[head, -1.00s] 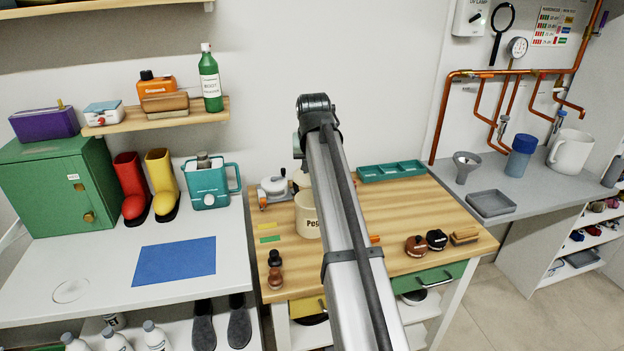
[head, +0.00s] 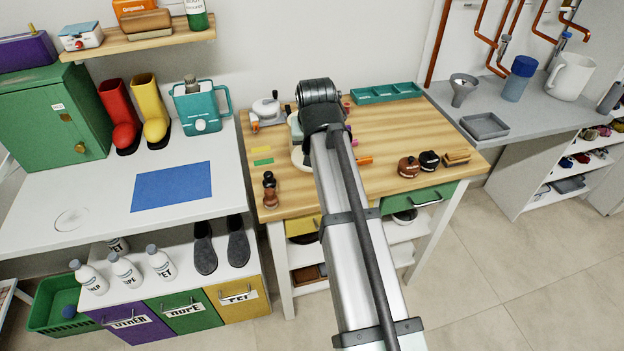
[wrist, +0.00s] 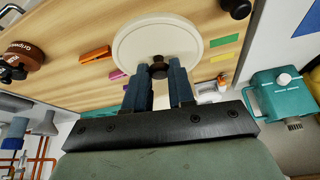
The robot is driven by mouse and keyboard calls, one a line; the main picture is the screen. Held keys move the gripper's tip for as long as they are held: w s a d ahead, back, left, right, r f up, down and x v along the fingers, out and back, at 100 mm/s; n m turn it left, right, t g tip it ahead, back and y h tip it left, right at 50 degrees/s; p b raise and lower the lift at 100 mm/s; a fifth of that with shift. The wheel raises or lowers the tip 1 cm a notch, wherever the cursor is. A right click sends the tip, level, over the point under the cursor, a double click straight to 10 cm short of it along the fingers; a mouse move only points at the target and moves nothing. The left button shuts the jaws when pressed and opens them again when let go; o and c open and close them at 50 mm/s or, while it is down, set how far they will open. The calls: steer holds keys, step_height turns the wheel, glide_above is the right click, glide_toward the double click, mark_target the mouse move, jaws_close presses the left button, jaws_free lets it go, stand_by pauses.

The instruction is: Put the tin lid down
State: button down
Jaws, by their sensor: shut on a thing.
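The cream round tin lid (wrist: 158,30) is in the upper middle of the wrist view, with a small dark knob at its centre. My gripper (wrist: 158,72) is shut on that knob, with a blue finger on each side. The lid hides whatever lies directly below it, so I cannot tell whether it touches anything.
A brown pepper-mill-like object (head: 269,190) stands at the worktop's front left, near yellow and green strips (head: 262,162). An orange object (head: 364,160) lies right of my arm. Dark round pots (head: 409,167) and a teal tray (head: 387,92) are further right.

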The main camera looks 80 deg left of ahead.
steer(key=shift+f, duration=4.75)
steer(key=c, duration=1)
jaws_free()
steer(key=shift+f, duration=0.15)
steer(key=shift+o, duration=0.2)
steer(key=v, duration=1.2)
